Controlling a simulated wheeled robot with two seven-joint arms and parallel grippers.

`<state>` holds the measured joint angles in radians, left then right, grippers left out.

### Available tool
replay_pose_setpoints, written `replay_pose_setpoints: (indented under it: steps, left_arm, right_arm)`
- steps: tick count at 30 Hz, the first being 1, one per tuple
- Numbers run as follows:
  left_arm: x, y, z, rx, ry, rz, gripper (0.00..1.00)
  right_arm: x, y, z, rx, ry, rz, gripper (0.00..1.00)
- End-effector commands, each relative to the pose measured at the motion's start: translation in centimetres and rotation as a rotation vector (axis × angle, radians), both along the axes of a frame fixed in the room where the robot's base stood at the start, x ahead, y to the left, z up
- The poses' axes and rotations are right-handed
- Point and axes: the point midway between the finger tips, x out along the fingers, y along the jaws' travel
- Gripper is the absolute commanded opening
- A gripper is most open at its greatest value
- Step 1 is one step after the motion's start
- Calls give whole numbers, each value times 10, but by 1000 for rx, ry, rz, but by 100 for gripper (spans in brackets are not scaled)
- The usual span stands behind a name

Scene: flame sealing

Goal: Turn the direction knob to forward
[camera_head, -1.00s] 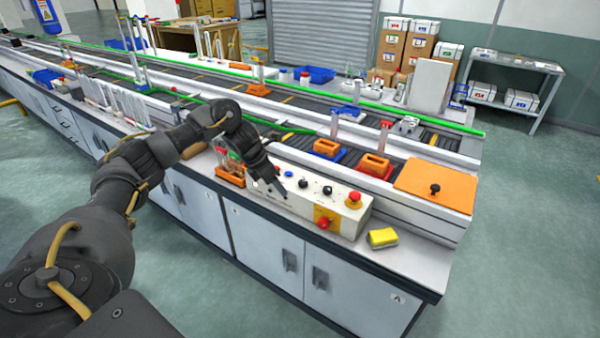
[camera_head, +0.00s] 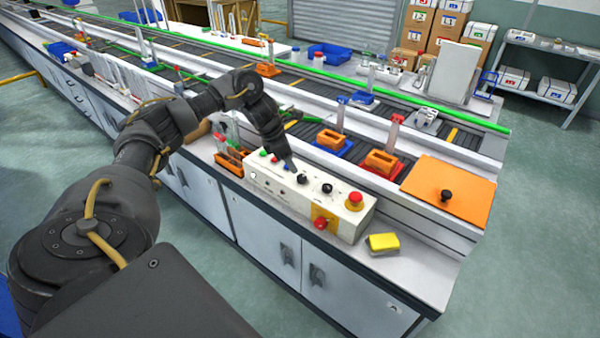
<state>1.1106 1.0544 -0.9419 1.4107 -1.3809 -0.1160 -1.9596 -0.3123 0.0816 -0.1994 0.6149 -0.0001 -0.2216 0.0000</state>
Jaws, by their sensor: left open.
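The white control box (camera_head: 285,198) sits on the front counter of the bench. Two black knobs stand on its top, one nearer the gripper (camera_head: 302,179) and one further right (camera_head: 327,188); their labels are too small to read, so I cannot tell which sets direction. My left gripper (camera_head: 291,168) points down over the box top, just left of the nearer black knob. It is open with nothing seen in it. Its fingertips look close to that knob, but I cannot tell whether they touch it. My right gripper is not in view.
A red mushroom button (camera_head: 354,199) stands at the box's right end, with a red switch (camera_head: 320,223) on its front. A yellow sponge (camera_head: 383,243) lies to the right. An orange rack (camera_head: 230,160) stands left of the box. The conveyor (camera_head: 365,133) runs behind, carrying orange blocks.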

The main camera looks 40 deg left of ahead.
Motion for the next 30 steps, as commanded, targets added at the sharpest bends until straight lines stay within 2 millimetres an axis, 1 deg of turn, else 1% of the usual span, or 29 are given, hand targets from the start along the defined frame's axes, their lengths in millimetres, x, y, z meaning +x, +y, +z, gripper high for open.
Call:
replay_pose_setpoints:
  steps: [1, 6, 9, 12, 17, 24, 30]
  left_arm:
    - [3, -4, -8, -1, 4, 0, 52]
    - [13, -12, -37, -1, 4, -2, 52]
    - [18, -15, -49, -1, 2, -2, 52]
    - [22, -17, -59, -1, 1, -3, 52]
    - [24, -19, -65, 2, -1, -5, 52]
    - [25, -19, -66, 2, -1, -5, 52]
    - [25, -19, -66, 0, -1, -5, 25]
  right_arm:
    - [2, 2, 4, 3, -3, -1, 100]
    - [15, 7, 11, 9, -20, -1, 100]
    - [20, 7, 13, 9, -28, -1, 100]
    - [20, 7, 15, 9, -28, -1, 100]
    - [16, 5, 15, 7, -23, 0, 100]
    - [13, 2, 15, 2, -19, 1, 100]
    - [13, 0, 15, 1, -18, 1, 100]
